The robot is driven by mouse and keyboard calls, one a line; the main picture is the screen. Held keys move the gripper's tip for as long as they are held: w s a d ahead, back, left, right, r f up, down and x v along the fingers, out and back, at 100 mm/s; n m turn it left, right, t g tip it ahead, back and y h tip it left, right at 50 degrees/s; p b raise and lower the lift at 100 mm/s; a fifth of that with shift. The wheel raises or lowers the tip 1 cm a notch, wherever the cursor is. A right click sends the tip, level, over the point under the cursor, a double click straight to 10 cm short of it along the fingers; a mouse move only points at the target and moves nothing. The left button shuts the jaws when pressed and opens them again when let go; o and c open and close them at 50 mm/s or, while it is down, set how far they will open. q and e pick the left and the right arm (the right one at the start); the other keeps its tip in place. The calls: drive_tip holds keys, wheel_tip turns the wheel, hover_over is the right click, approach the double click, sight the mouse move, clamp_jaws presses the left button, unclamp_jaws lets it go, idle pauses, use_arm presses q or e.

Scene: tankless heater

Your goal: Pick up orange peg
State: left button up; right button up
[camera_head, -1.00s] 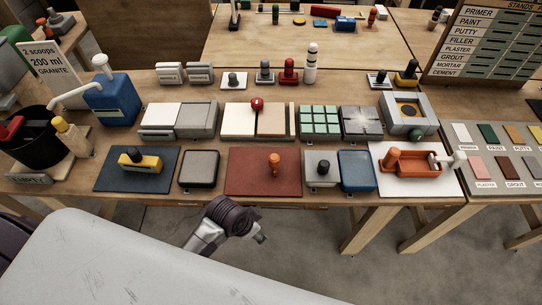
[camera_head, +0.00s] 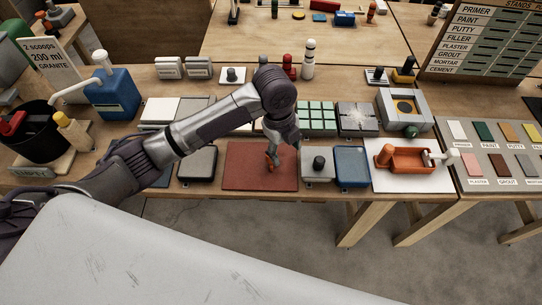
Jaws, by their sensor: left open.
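The orange peg (camera_head: 269,164) stands on the reddish-brown mat (camera_head: 245,179) near the front of the workbench. Part of it is hidden behind my left gripper. My left gripper (camera_head: 276,157) points down over the mat, with its open fingers right at the peg in the picture. Whether the fingers touch the peg or surround it is too small to tell. My right gripper is not in view.
A grey pad (camera_head: 198,162) lies left of the mat. A grey block with a dark knob (camera_head: 318,164) and a blue pad (camera_head: 352,166) stand close on its right. An orange tray (camera_head: 412,159) lies farther right on a white sheet.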

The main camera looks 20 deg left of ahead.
use_arm(q)
drive_tip(key=w+a+r+m+y, duration=0.2)
drive_tip(key=w+a+r+m, duration=0.2)
drive_tip(key=a+r, duration=0.15)
drive_tip(key=shift+g, duration=0.3)
drive_tip(key=f, duration=0.2)
drive_tip(key=f+p, duration=0.1)
drive_tip(key=f, duration=0.2)
drive_tip(key=d+f, duration=0.1)
drive_tip(key=f, duration=0.2)
drive_tip(key=shift+s+p, duration=0.3)
drive_tip(key=shift+f, duration=0.35)
drive_tip(key=f, duration=0.1)
drive_tip(key=f+p, duration=0.1)
drive_tip(key=f, duration=0.1)
drive_tip(key=shift+s+a+f+p, duration=0.15)
drive_tip(key=shift+s+f+p, duration=0.2)
drive_tip(key=shift+p, duration=0.05)
drive_tip(key=shift+f, duration=0.5)
drive_tip(key=c, duration=1)
